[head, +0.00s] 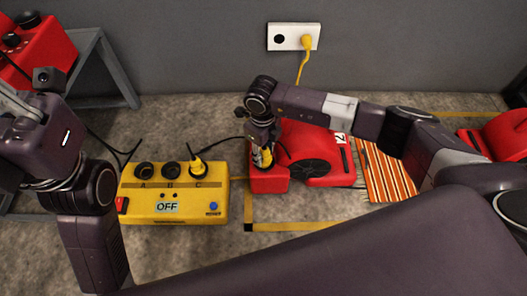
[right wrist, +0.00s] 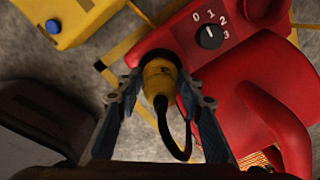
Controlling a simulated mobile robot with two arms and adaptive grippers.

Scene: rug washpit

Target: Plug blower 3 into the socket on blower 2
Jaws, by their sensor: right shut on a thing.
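Blower 2 (head: 318,145) is the red machine in the middle of the head view, with a white number label partly covered by my right arm. Its red front box carries a dark round socket, which shows in the right wrist view (right wrist: 152,55). My right gripper (head: 262,150) is shut on a yellow plug (right wrist: 160,78) with a black cord, nose at the socket; I cannot tell how deep it sits. Blower 3 is probably the red machine (head: 507,135) at the right edge, its number not visible. My left gripper (head: 18,105) is at the left edge, its jaws unclear.
A wall outlet (head: 292,37) holds another yellow plug. A striped rug (head: 386,178) lies right of blower 2. Another red machine (head: 38,50) sits on a grey stand.

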